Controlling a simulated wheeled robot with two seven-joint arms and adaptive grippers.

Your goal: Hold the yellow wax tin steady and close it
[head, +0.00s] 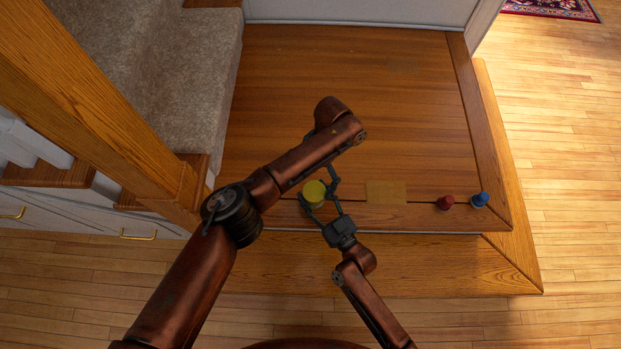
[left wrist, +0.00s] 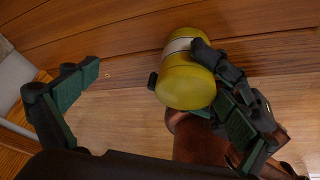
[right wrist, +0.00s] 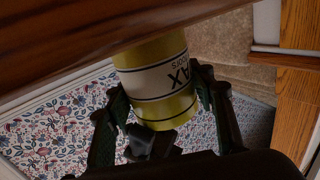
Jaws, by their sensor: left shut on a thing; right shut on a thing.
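The yellow wax tin (head: 314,193) is near the platform's front edge in the head view. My right gripper (head: 317,192) is shut on it, with a finger on either side. In the right wrist view the tin (right wrist: 158,85) shows a white label with dark letters. My left gripper (left wrist: 160,88) is mostly hidden behind its own arm in the head view. In its wrist view the tin (left wrist: 187,80) lies against the right-hand finger, with a gap towards the left-hand one; its hold is only partly visible. I cannot tell how the lid sits.
A tan square (head: 387,192) lies right of the tin on the wooden platform (head: 400,90). A red piece (head: 445,202) and a blue piece (head: 480,199) stand near the right front corner. A wooden banister (head: 100,110) and carpeted stairs (head: 165,70) are left. The platform behind is clear.

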